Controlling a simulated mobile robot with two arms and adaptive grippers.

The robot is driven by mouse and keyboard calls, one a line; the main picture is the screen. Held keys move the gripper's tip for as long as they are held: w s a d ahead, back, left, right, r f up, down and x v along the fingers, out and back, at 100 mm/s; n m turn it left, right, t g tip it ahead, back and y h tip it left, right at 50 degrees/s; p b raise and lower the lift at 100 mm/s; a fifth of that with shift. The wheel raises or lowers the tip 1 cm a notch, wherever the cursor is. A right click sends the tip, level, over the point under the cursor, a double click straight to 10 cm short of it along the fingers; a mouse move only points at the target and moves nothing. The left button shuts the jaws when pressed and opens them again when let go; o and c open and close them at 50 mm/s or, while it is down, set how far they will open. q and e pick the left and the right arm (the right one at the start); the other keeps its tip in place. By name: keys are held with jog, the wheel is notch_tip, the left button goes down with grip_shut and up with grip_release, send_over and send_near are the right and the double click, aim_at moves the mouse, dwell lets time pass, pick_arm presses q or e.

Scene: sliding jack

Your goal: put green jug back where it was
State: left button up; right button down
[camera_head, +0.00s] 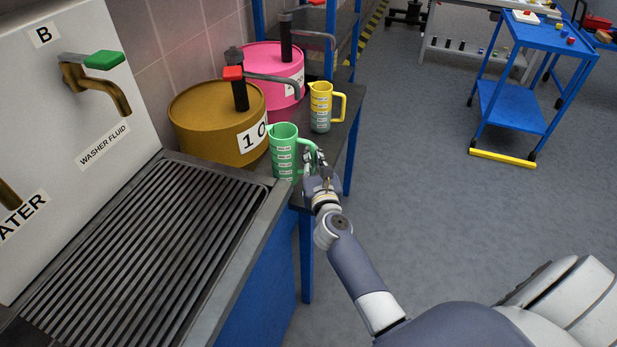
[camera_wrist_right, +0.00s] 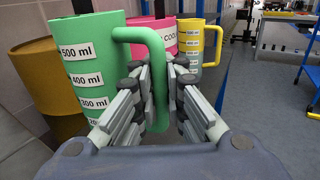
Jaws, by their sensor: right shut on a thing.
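The green jug (camera_head: 283,150) stands upright at the near end of the narrow table, beside the gold drum, in the head view. Its handle points right, and whether its base touches the table top is hard to tell. In the right wrist view the jug (camera_wrist_right: 88,60) fills the left, with white volume labels down its side. My right gripper (camera_head: 317,160) is shut on the jug's handle (camera_wrist_right: 157,75), with a finger on each side of it. My left gripper is not in view.
A gold drum (camera_head: 205,125) and a pink drum (camera_head: 268,62) with pumps stand behind and left. A yellow jug (camera_head: 321,108) stands close behind the green one. The slatted drain grate (camera_head: 150,250) is clear. A blue cart (camera_head: 545,38) stands far right.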

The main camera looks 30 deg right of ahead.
aim_at(313, 171)
jog(key=shift+f, duration=0.55)
jog(key=shift+f+b, duration=1.35)
jog(key=shift+f, duration=0.15)
jog(key=shift+f, duration=0.25)
jog(key=c, duration=1.7)
grip_release()
jog(key=shift+o, duration=0.2)
jog(key=shift+r, duration=0.1)
jog(key=shift+r, duration=0.15)
jog(key=v, duration=0.7)
jog(key=shift+s, duration=0.3)
